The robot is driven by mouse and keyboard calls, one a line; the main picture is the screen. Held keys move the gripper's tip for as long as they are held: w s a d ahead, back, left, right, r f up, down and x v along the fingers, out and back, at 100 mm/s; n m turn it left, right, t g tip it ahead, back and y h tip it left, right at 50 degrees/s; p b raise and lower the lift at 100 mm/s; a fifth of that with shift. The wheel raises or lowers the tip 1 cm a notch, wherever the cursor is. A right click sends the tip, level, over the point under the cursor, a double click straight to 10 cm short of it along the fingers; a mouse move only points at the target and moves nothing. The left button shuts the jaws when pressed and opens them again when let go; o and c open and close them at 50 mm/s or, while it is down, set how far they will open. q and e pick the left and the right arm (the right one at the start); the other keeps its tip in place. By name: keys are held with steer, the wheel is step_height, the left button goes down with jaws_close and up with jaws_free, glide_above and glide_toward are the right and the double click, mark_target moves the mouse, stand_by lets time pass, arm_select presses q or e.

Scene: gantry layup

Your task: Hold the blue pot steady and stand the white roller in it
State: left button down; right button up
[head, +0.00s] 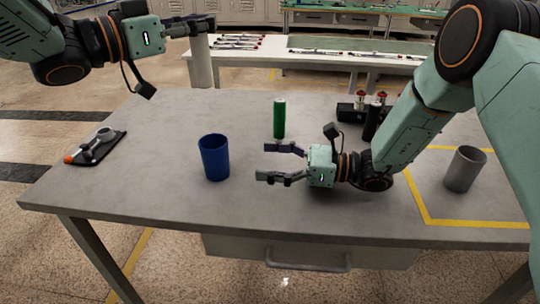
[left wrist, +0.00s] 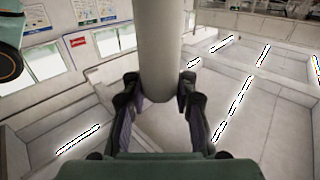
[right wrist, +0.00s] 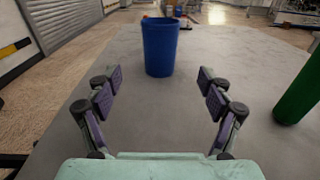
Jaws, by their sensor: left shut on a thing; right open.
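The blue pot (head: 214,160) stands upright and open on the grey table, left of the middle. The white roller (head: 202,68) is upright at the far left, held by my left gripper (head: 203,26). In the left wrist view the roller (left wrist: 160,50) sits between the closed fingers. My right gripper (head: 268,162) is low over the table, open and empty, pointing left at the pot. In the right wrist view the pot (right wrist: 160,50) is ahead of the open fingers, apart from them. The inside of the pot is not clearly visible.
A green cylinder (head: 279,118) stands behind my right gripper. A grey cup (head: 464,169) stands inside yellow tape at the right. A dark tray with a tool (head: 95,147) lies at the left. A black block with bottles (head: 352,112) is at the back. Table around the pot is clear.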

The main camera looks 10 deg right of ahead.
mark_target(215, 155)
steer(key=x, duration=1.2)
